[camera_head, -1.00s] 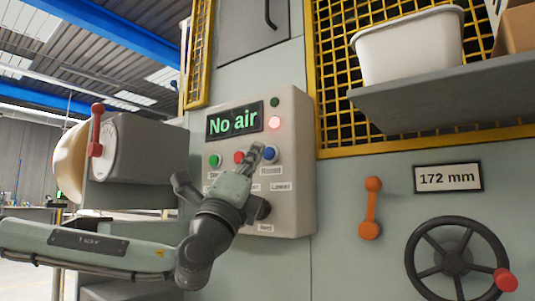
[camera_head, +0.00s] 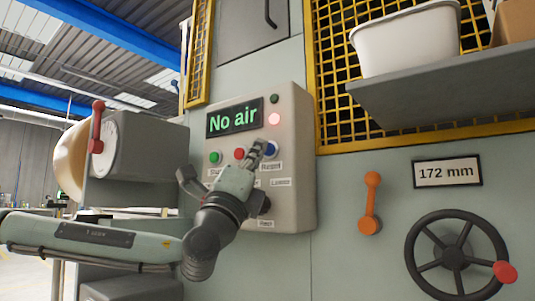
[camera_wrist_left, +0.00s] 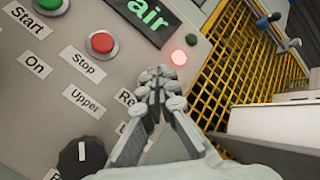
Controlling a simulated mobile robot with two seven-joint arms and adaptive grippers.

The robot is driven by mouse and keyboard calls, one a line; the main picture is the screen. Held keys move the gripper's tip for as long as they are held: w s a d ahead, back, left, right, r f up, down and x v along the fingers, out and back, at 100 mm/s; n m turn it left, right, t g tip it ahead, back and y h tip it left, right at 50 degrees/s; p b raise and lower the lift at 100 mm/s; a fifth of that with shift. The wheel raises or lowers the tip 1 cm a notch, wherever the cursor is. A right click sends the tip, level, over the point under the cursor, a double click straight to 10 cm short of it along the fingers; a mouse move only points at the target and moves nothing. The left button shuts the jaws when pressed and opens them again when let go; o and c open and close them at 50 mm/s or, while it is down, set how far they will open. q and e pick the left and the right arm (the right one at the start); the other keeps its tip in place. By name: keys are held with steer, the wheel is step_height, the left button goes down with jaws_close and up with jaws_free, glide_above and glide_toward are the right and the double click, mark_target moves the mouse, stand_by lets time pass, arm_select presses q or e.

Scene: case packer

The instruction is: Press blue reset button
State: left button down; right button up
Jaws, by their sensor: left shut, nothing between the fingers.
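The blue reset button (camera_head: 270,149) is on the grey control panel (camera_head: 290,200), right of the red button, above a label reading Restart or Reset, too small to be sure. My left gripper (camera_head: 258,147) is shut and empty, its fingertips just left of the blue button and overlapping its edge in the head view. I cannot tell whether they touch. In the left wrist view the shut fingers (camera_wrist_left: 160,78) point up the panel, and the blue button is hidden behind them. My right gripper is not in view.
The panel also has a green button (camera_head: 215,158), a red button (camera_head: 239,154), a "No air" display (camera_head: 234,118) and a lit red lamp (camera_head: 274,119). To the right are an orange lever (camera_head: 371,203), a handwheel (camera_head: 453,257) and a shelf (camera_head: 440,95) with a white bin (camera_head: 408,42).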

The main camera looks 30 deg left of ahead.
arm_select(q)
steer(key=shift+w+b, duration=0.45)
stand_by(0.7)
steer(key=shift+s, duration=0.1)
steer(key=shift+s+b, duration=0.5)
steer(key=shift+s, duration=0.25)
steer(key=shift+s, duration=0.1)
steer(key=shift+s+a+b, duration=0.2)
steer(key=shift+s+b, duration=0.3)
steer(key=shift+s, duration=1.9)
